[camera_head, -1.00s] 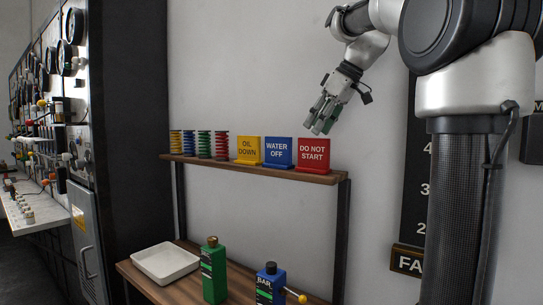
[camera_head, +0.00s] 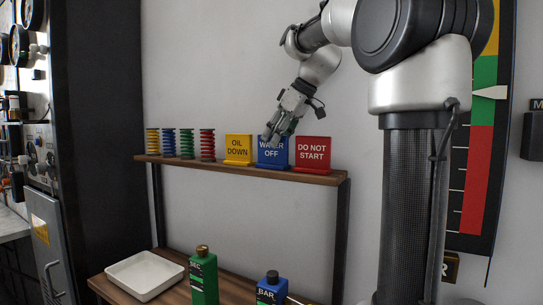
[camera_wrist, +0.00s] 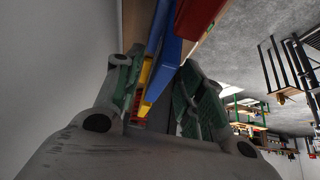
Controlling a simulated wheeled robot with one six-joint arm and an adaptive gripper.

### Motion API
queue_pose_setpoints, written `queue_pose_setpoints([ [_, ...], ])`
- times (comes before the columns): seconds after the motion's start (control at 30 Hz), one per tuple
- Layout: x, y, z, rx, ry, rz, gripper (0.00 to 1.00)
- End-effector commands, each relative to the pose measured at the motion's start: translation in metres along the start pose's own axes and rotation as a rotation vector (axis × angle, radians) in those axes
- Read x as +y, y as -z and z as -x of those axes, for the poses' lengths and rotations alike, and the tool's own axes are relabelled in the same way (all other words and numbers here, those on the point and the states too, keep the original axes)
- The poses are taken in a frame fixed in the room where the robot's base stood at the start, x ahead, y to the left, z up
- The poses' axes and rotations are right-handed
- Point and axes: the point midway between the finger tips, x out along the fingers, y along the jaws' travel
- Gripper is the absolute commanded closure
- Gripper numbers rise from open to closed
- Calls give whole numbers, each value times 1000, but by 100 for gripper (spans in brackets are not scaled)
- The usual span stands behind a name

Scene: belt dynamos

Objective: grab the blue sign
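The blue sign (camera_head: 272,154), lettered "WATER OFF", stands on the wooden shelf between the yellow and red signs. My gripper (camera_head: 272,136) is at its top edge in the head view and covers part of the upper lettering. In the wrist view the blue sign (camera_wrist: 168,62) shows between the two spread green-padded fingers of my gripper (camera_wrist: 160,88). The gripper looks open, with one finger to each side of the sign. I see no clear grip on it.
The red "DO NOT START" sign (camera_head: 313,149) stands close on the right and the yellow "OIL DOWN" sign (camera_head: 239,147) on the left. Several coloured springs (camera_head: 187,144) stand farther left on the shelf (camera_head: 215,169). Below are a white tray (camera_head: 146,273) and green and blue bottles.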

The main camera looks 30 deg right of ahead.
Motion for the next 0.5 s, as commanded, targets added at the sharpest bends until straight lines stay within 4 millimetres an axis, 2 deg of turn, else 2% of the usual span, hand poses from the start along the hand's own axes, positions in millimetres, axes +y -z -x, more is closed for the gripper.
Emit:
queue_pose_setpoints([
  [0.1,0,-1,-18,-2,3,0,61],
  [0.2,0,-1,-26,-1,1,0,61],
  [0.43,1,-1,-28,-1,0,-1,61],
  [0.5,1,-1,-28,-1,0,-1,72],
])
